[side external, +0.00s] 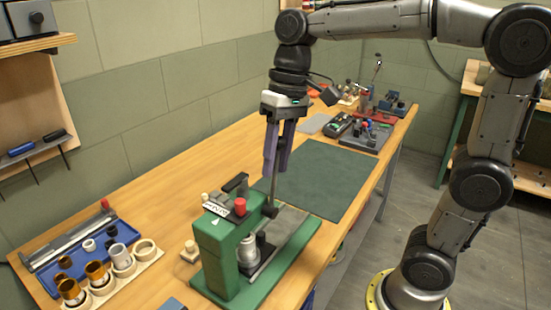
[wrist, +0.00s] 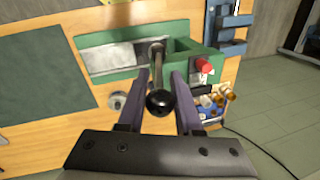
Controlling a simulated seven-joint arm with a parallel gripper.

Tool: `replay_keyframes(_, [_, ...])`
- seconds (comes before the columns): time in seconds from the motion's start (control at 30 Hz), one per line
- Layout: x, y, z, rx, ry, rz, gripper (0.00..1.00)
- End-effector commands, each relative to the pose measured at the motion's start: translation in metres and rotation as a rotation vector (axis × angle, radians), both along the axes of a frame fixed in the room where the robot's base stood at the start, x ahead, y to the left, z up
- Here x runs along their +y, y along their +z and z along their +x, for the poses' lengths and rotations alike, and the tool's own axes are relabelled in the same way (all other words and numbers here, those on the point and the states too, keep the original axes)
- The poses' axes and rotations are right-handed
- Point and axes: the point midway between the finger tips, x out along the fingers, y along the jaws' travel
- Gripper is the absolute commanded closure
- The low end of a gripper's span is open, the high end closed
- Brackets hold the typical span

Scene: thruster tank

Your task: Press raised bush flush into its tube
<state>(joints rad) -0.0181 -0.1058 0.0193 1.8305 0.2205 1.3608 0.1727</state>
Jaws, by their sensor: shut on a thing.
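The green press (side external: 213,260) stands on the bench, with a red knob (side external: 240,206) on top. A silvery cylindrical piece (side external: 247,251) stands in its working opening; how far the bush stands out of its tube is too small to tell. The press lever (side external: 271,190) rises steeply from a dark hub. My gripper (side external: 270,172) is above the press, its purple fingers shut on the lever's upper end. In the wrist view the black ball knob (wrist: 160,102) sits between the fingers of my gripper (wrist: 160,78), the lever running away beyond it.
A blue tray (side external: 83,255) with small parts and a wooden rack (side external: 103,290) of tubes lie left of the press. A dark green mat (side external: 320,185) lies behind it, bare. Tools and a fixture (side external: 360,138) crowd the far end.

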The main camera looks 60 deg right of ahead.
Motion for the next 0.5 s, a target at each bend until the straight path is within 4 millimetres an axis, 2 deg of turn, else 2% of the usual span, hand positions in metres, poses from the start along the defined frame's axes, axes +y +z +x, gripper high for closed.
replay_keyframes(0.27, [-0.019,-0.005,0.001,-0.001,-0.012,0.152,1.0])
replay_keyframes(0.5, [-0.041,-0.015,0.001,-0.001,-0.014,0.37,1.0])
